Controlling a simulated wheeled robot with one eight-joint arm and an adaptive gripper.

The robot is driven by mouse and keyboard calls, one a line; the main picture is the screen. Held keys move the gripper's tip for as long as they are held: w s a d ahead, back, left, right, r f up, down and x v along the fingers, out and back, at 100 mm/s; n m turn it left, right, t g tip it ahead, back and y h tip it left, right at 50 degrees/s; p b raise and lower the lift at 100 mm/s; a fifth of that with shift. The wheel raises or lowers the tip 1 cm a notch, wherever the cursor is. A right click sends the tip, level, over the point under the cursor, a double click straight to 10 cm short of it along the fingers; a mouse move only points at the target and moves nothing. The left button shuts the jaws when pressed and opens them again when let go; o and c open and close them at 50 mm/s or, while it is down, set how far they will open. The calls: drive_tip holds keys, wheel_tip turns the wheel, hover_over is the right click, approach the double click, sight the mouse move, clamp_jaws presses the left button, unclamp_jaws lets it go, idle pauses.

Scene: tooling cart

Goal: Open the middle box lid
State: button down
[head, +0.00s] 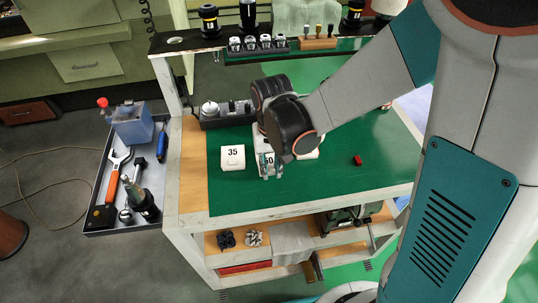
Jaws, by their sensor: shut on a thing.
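Three small white boxes stand in a row on the green top of the cart. The left box (232,158) is marked 35 and its lid looks closed. The middle box (271,160) is mostly covered by my gripper, with part of its number showing. The right box (309,154) is largely hidden behind my wrist. My gripper (267,169) points down at the front of the middle box and is shut on it, apparently at the lid. Whether the lid is raised at all cannot be told.
The cart top (330,180) is bare in front of the boxes, apart from a small red block (357,160) to the right. A dark power-strip-like holder (227,114) stands behind the boxes. A side tray (112,225) holds tools on the left. A raised shelf (215,41) runs along the back.

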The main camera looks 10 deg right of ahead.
sight(271, 174)
drive_tip(key=c, duration=1.4)
unclamp_jaws()
drive_tip(key=shift+c, duration=0.2)
drive_tip(key=shift+r, duration=0.1)
wheel_tip(271, 174, up, 12)
drive_tip(key=shift+s, duration=0.15)
drive_tip(key=s+d+r+t, duration=0.5)
drive_tip(key=s+d+t, duration=0.2)
drive_tip(key=s+d, duration=0.2)
drive_tip(key=shift+s+d+r, duration=0.25)
drive_tip(key=shift+s+d, duration=0.1)
drive_tip(key=shift+d, duration=0.5)
